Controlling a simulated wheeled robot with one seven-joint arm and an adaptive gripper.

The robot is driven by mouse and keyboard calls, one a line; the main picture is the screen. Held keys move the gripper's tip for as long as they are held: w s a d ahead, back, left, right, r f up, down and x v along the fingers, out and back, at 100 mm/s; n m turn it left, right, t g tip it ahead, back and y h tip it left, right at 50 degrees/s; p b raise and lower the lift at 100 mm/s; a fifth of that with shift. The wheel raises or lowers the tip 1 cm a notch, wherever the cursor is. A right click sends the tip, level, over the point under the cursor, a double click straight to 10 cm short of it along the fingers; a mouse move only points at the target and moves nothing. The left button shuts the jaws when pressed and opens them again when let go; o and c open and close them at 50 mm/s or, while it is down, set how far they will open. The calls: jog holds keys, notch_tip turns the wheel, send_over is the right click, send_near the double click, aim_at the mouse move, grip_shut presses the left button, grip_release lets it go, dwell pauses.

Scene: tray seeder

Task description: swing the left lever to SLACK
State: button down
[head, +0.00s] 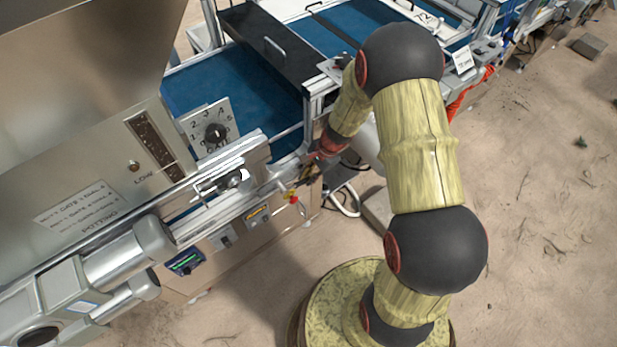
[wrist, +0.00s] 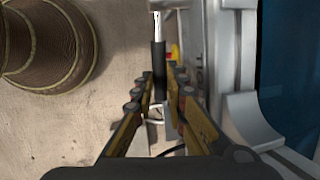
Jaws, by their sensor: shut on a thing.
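In the wrist view my gripper (wrist: 161,82) is shut around the black grip of a lever (wrist: 158,60). A bright metal rod (wrist: 156,25) continues from the grip toward the top of the picture. In the head view my gripper (head: 314,156) is small and partly hidden beside the machine's frame, at the end of my arm. The lever cannot be made out clearly there. No SLACK mark can be read in either view, so the lever's setting cannot be told.
The seeder's hopper (head: 70,80) and numbered dial (head: 208,128) stand at the left. A blue belt (head: 240,95) runs behind the frame. A red and yellow part (head: 291,196) is on the machine's near side, close to my gripper. Bare floor (head: 540,220) lies at the right.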

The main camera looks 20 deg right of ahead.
jog(key=c, duration=1.8)
grip_release()
jog(key=v, duration=1.2)
